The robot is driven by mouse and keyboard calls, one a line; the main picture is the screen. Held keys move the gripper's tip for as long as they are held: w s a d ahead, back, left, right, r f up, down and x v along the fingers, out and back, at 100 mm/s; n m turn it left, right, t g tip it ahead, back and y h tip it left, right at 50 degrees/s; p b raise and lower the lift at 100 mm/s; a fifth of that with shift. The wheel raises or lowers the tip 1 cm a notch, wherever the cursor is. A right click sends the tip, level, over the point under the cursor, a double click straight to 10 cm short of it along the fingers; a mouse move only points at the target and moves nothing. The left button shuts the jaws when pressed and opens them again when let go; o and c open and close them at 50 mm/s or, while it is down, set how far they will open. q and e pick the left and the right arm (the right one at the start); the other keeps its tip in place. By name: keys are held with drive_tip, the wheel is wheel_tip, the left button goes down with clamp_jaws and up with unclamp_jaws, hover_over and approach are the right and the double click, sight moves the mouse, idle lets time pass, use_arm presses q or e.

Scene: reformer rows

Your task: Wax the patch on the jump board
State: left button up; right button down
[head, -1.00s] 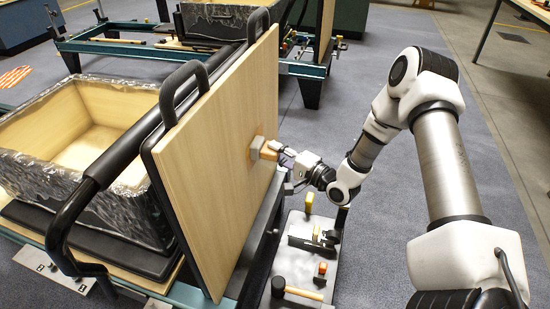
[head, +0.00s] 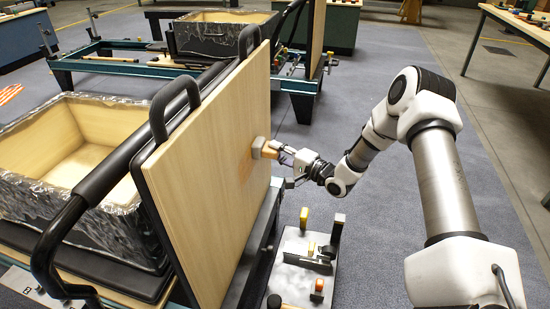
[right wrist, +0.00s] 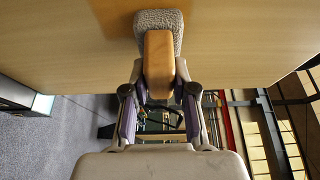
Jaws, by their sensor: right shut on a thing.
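The jump board (head: 190,200) is a pale wooden panel standing upright on the near reformer. A slightly darker, reddish patch (head: 243,166) shows faintly on its face, partly behind the pad. My right gripper (head: 281,152) is shut on the wooden handle of a block with a grey fuzzy pad (head: 259,147), near the board's right edge. In the right wrist view the handle (right wrist: 159,65) sits between the fingers and the grey pad (right wrist: 158,18) is at the board face, seemingly touching it. My left gripper is out of view.
Another reformer (head: 110,62) stands farther back. Carpet right of the tray is clear.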

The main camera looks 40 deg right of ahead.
drive_tip(key=shift+w+d, duration=0.35)
drive_tip(key=shift+d, duration=0.15)
drive_tip(key=s+d+p, duration=0.3)
drive_tip(key=s+d, duration=0.1)
drive_tip(key=shift+s, duration=0.3)
drive_tip(key=shift+a, duration=0.1)
